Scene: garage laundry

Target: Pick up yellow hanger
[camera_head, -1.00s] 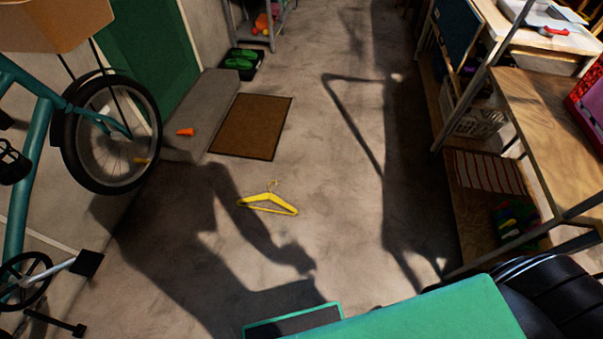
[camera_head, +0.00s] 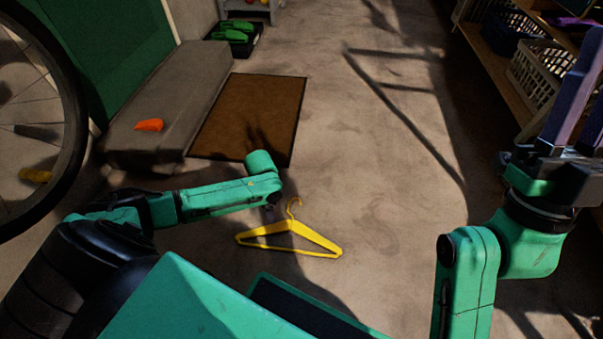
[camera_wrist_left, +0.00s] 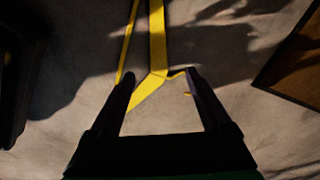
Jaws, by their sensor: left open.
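The yellow hanger (camera_head: 293,240) lies flat on the concrete floor, its hook toward the brown mat. In the left wrist view the hanger (camera_wrist_left: 157,45) runs up from between the fingertips, with its neck and hook near them. My left gripper (camera_wrist_left: 160,76) is open, its two dark fingers on either side of the hanger's neck; I cannot tell its exact height above it. In the head view my left forearm hangs over the hook end and mostly hides that gripper. My right gripper (camera_head: 580,110) is raised at the right, away from the hanger; its finger gap is unclear.
A brown doormat (camera_head: 250,118) lies beyond the hanger, beside a grey step (camera_head: 170,100) with an orange object (camera_head: 150,125) on it. A bicycle wheel (camera_head: 75,110) stands at the left. Shelves with a white basket (camera_head: 535,75) line the right. The middle floor is clear.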

